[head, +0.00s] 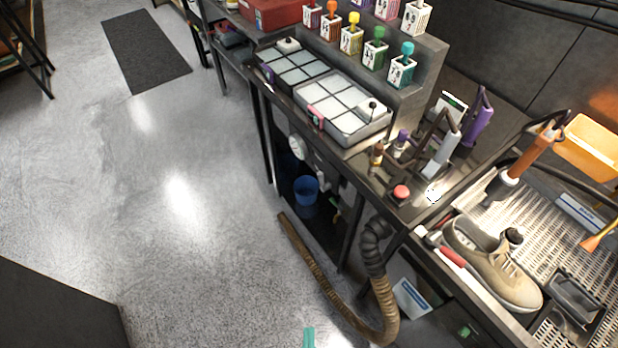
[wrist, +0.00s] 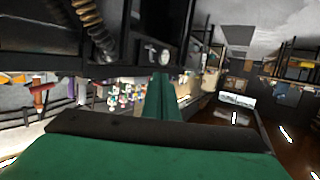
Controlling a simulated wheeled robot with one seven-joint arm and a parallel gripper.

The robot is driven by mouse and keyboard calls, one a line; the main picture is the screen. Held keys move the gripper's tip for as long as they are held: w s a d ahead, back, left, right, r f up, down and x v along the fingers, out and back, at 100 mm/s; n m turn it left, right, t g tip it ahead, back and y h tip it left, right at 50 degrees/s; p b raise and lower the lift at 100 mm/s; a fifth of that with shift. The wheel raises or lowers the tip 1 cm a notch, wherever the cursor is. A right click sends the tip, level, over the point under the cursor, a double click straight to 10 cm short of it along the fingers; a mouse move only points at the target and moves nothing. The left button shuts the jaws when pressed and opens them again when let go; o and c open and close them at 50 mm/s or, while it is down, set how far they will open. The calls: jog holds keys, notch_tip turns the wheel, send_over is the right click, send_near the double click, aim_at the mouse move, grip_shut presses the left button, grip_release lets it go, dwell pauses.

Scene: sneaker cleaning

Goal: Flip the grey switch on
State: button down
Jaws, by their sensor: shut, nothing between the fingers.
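I cannot make out a grey switch for certain in either view. A pale round fitting (head: 297,146) and a small light box (head: 322,178) sit under the workbench in the head view, too small to tell what they are. My gripper (wrist: 160,82) shows in the wrist view as green fingers pressed together, with nothing held. In the head view a teal tip (head: 309,338), likely my gripper, shows at the bottom edge, over the floor and apart from the bench.
A brown hose (head: 340,300) curves across the floor beside the bench. A blue bucket (head: 306,190) stands underneath. A beige sneaker (head: 485,262) lies on the perforated tray (head: 545,222) at right. A red button (head: 400,192) is on the benchtop.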

jog(key=w+a+f+n+g, duration=0.1)
jog(key=w+a+f+n, duration=0.1)
jog(key=w+f+n, duration=0.65)
jog(key=w+a+f+n+g, duration=0.1)
jog(key=w+a+f+n, duration=0.15)
jog(key=w+f, duration=0.65)
jog(key=w+r+n+h, duration=0.1)
jog(key=w+r+h, duration=0.1)
jog(key=w+r, duration=0.2)
jog(key=w+a+r+n+h, duration=0.1)
jog(key=w+r, duration=0.3)
jog(key=w, duration=0.6)
jog(key=w+a+r+n+t+h, duration=0.1)
jog(key=w+r+n+h, duration=0.2)
jog(key=w, duration=0.4)
jog(key=shift+w+r+h, duration=0.4)
jog(key=shift+r, duration=0.4)
jog(key=shift+w+d, duration=0.1)
jog(key=w+d, duration=0.6)
jog(key=d, duration=0.1)
jog(key=shift+f, duration=0.2)
